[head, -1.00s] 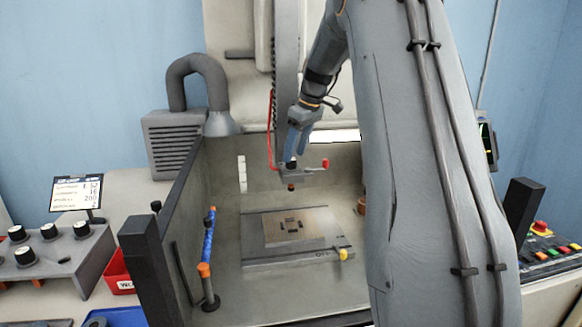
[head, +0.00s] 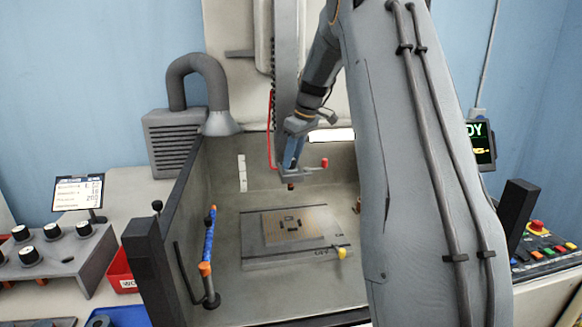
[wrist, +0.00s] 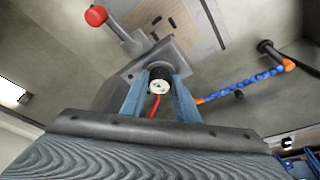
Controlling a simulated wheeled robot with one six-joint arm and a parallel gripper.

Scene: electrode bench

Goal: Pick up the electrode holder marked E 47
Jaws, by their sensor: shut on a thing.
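My gripper (head: 290,162) is at the grey chuck (head: 299,174) under the machine's vertical column. In the wrist view, the two blue fingers of my gripper (wrist: 160,92) are shut on a round black electrode holder (wrist: 160,76) with a pale top. The holder is at the grey block of the chuck (wrist: 180,60); I cannot tell whether it is seated there or free. No E 47 mark can be read on it. In the head view the fingers hide the holder. More black holders with white tops (head: 49,230) stand in a grey rack (head: 72,262) at the left.
A red-knobbed lever (head: 324,162) sticks out beside the chuck. Below is a work plate (head: 270,254) on the tank floor. A blue and orange hose (head: 208,245) stands left of it. Tank walls (head: 180,190) enclose the space. A red bin (head: 119,272) sits outside.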

